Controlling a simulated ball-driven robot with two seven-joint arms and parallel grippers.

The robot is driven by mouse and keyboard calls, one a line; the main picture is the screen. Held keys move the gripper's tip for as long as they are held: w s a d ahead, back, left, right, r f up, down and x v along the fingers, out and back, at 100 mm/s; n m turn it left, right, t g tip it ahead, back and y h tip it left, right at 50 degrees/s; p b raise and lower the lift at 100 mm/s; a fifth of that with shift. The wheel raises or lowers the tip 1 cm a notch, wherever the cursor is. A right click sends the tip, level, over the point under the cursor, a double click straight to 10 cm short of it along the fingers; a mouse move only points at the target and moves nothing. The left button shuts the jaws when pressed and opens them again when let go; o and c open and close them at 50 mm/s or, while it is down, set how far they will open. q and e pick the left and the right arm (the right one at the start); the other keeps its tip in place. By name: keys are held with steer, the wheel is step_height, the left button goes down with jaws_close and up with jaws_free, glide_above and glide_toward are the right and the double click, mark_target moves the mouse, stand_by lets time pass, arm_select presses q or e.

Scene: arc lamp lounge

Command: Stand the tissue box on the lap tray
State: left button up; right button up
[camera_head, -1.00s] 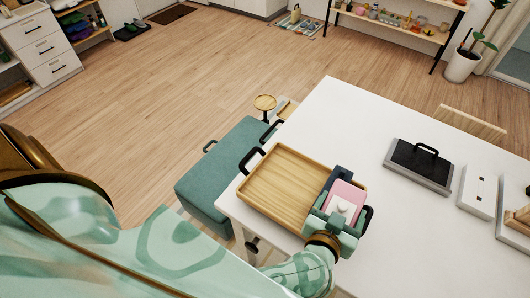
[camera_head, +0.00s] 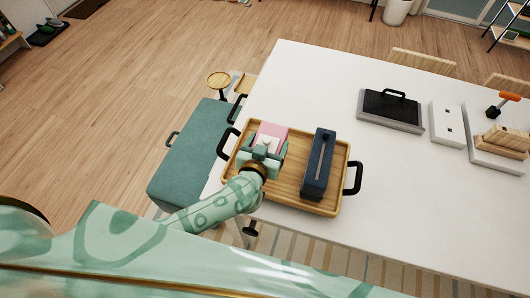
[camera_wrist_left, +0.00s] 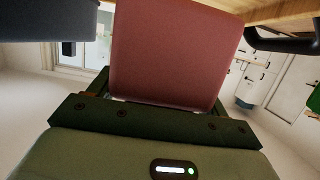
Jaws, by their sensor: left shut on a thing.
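The tissue box (camera_head: 272,132) is pink with a white tissue on top. My left gripper (camera_head: 264,146) is shut on it, over the left end of the lap tray. In the left wrist view the pink box (camera_wrist_left: 175,55) fills the middle, between the fingers of my gripper (camera_wrist_left: 150,105). The lap tray (camera_head: 287,191) is wooden with black handles and lies on the white table. Its wooden edge (camera_wrist_left: 280,11) shows at the top right of the wrist view. I cannot tell whether the box touches the tray floor. My right gripper is out of view.
A long navy slotted box (camera_head: 319,163) stands on the tray, right of the tissue box. The white table (camera_head: 420,195) is clear right of the tray. A black-and-grey handled item (camera_head: 391,110) lies farther back. A teal bench (camera_head: 190,155) stands left of the table.

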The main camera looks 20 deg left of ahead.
arm_select(q)
steer(key=shift+w+a+f, duration=0.2)
steer(key=shift+w+f, duration=0.05)
steer(key=shift+f, duration=0.3)
steer(key=f+b, duration=0.3)
steer(key=shift+w+a+f, duration=0.15)
steer(key=shift+a+f, duration=0.1)
steer(key=shift+f, duration=0.15)
steer(key=shift+r, duration=0.15)
steer(key=o, duration=1.2)
